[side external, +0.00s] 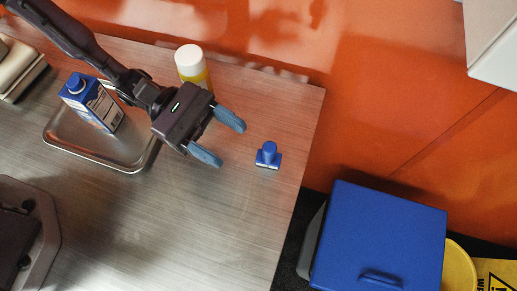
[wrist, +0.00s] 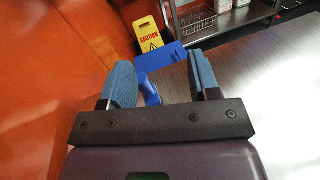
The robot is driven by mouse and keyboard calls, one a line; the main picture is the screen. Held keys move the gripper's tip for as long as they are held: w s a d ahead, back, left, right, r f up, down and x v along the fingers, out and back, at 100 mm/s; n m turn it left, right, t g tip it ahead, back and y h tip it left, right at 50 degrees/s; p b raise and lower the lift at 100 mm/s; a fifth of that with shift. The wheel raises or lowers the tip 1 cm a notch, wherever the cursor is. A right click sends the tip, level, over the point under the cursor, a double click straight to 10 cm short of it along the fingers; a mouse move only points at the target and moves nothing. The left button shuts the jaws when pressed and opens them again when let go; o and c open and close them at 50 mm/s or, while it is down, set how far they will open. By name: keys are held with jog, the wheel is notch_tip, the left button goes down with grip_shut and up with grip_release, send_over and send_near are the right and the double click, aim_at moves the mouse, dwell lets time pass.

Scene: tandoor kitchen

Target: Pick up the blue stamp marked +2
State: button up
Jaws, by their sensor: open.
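A small blue stamp (side external: 269,157) with a rounded handle stands upright near the right edge of the metal table. No +2 mark is legible on it. My gripper (side external: 231,146) is open and empty, a short way left of the stamp, with its two blue fingers pointing towards it. In the wrist view the stamp (wrist: 150,93) shows in the gap between the fingers, nearer the left one and partly hidden behind the gripper's front. The stamp is apart from the fingers in the side view.
A metal tray (side external: 72,151) holds a blue-and-white carton (side external: 91,104) at left. A white-capped yellow bottle (side external: 190,62) stands behind my gripper by the orange wall. A blue-lidded bin (side external: 377,235) and yellow caution sign (wrist: 149,37) stand beyond the table edge. The table's front middle is clear.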

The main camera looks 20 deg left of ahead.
jog(key=w+d+n+t, duration=0.1)
jog(key=w+n+t, duration=0.1)
jog(key=w+n, duration=0.15)
send_near(278, 160)
jog(key=d+r, duration=0.1)
jog(key=s+d+r, duration=0.1)
jog(key=shift+d+m+t+h, duration=0.25)
jog(key=shift+t+h, duration=0.15)
jog(key=shift+d+r, duration=0.2)
jog(key=shift+d, duration=0.6)
jog(key=shift+s+d, duration=0.15)
jog(key=shift+d, duration=2.8)
jog(key=shift+c, duration=0.5)
jog(key=c, duration=0.9)
